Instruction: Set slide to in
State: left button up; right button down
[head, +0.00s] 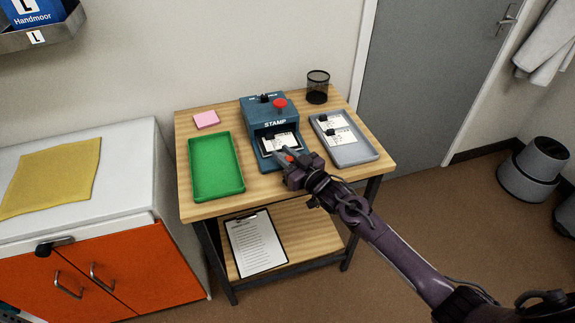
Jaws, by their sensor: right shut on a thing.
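A blue stamp machine (262,108) marked "STAMP" stands at the back middle of the wooden table. It has a red button (280,103) and a small black switch on top. Its dark slide (268,146), carrying a white card (283,140), sticks out of the front opening toward me. My right gripper (284,155) comes in from the lower right and is shut at the slide's front edge. The fingers hide the exact part they hold. My left gripper is out of view.
A green tray (190,168) lies left of the machine, a grey tray (362,153) with cards and black pieces right. A pink note pad (206,119) and black mesh cup (317,87) stand behind. A clipboard (256,244) lies on the lower shelf.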

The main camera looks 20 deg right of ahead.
jog(key=shift+s, duration=0.1)
jog(key=c, duration=1.2)
grip_release()
jog(key=shift+c, duration=0.2)
jog(key=shift+s, duration=0.1)
jog(key=v, duration=0.6)
jog(key=shift+s+d, duration=0.2)
jog(key=shift+s, duration=0.15)
jog(key=shift+s+d, duration=0.15)
jog(key=shift+s, duration=0.2)
jog(key=shift+c, duration=0.3)
